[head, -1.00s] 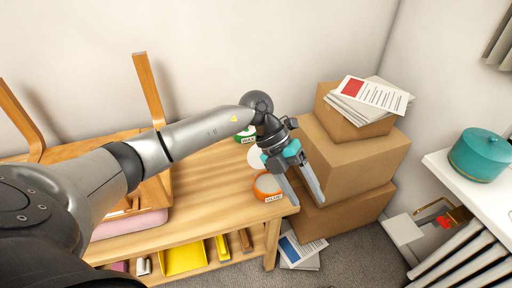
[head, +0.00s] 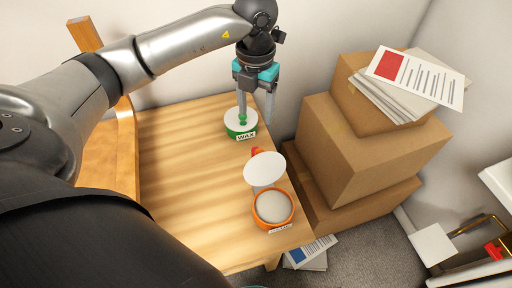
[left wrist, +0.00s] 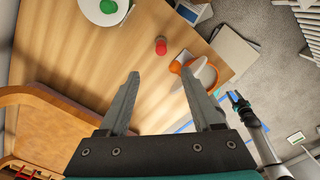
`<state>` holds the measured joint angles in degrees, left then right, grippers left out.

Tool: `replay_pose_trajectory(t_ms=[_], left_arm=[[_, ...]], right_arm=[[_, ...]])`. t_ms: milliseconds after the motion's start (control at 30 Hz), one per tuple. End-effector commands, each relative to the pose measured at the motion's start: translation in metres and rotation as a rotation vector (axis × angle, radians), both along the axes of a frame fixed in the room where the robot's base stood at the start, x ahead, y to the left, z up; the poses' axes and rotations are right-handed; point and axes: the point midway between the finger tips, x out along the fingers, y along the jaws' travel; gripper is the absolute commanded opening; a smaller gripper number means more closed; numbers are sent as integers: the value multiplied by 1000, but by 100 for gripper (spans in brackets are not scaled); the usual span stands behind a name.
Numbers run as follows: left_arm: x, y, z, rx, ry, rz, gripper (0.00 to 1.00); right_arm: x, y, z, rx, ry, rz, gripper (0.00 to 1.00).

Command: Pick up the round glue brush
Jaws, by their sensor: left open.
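My left gripper (head: 254,119) is open and empty, pointing down above the far end of the wooden table. In the head view its fingers overlap the green WAX tub (head: 240,133), which has a white top and green knob. The left wrist view shows that green knob (left wrist: 108,6) outside the fingers, at the top left. An orange tub (head: 258,219) stands near the table corner, a white disc (head: 265,169) beside it. A small red-orange piece (head: 255,151) lies just behind the disc. The left wrist view shows a red knob (left wrist: 161,46) ahead of the fingertips. I cannot tell which piece is the round glue brush.
Stacked cardboard boxes (head: 365,150) with papers (head: 415,80) on top stand right of the table. More papers (head: 310,252) lie on the floor. A wooden chair frame (head: 127,150) is at the left. The table's middle is clear. My right gripper (left wrist: 238,98) shows in the left wrist view.

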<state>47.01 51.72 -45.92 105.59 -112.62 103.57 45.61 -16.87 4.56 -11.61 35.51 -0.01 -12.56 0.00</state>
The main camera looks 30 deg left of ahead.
Motion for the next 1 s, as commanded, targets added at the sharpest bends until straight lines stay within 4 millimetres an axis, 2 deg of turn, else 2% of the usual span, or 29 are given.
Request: replay_pose_trajectory(t_ms=[33, 100, 167, 500, 600, 867, 1000], left_arm=[[0, 0, -5, -1, 0, 0, 66], [0, 0, -11, -1, 1, 1, 66], [0, 0, -19, -1, 2, 1, 66], [-1, -1, -87, -2, 2, 0, 66], [0, -1, -99, -2, 1, 1, 66], [-2, -1, -112, -1, 1, 0, 66], [-5, -4, -133, -1, 3, 0, 66]], right_arm=[[-9, -3, -5, -5, 15, 1, 50], [-14, -4, -7, -7, 23, 0, 50], [-14, -4, -8, -7, 23, 0, 50], [-6, -4, -19, -5, 10, -2, 50], [-3, -4, -21, -5, 3, -2, 50], [-1, -2, -23, -2, 1, -4, 50], [-2, 1, -27, 1, 1, -5, 50]])
